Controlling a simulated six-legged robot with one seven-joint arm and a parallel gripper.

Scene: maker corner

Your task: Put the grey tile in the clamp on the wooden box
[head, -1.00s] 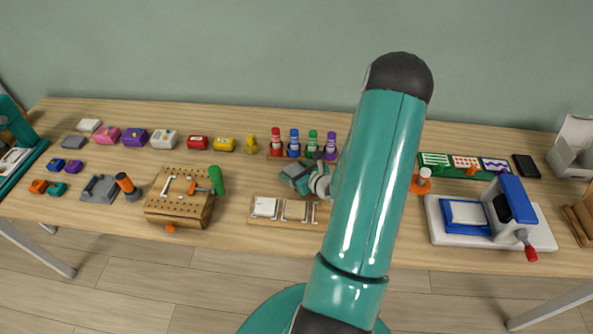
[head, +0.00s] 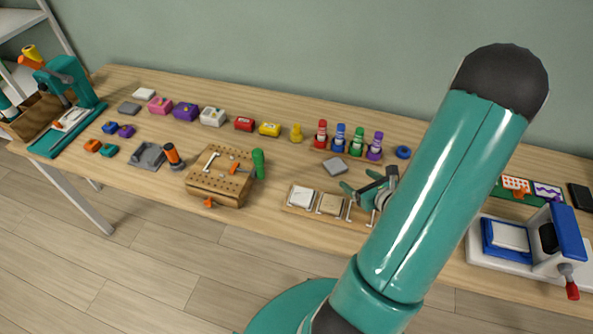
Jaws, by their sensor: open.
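A grey tile (head: 335,166) lies flat on the table, behind a wooden rack. My gripper (head: 357,181) is just right of this tile and in front of it, with its teal fingers apart and nothing seen between them. The wooden box (head: 218,189) stands to the left, with a holed top. Another flat grey piece (head: 129,108) lies at the far left.
The rack (head: 313,214) holds a white tile (head: 300,197) and a beige tile (head: 331,204); my arm hides its right end. Several coloured bottles (head: 340,138) stand behind the grey tile. A grey holder (head: 148,156) and an orange-black tool (head: 173,156) are left of the box.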

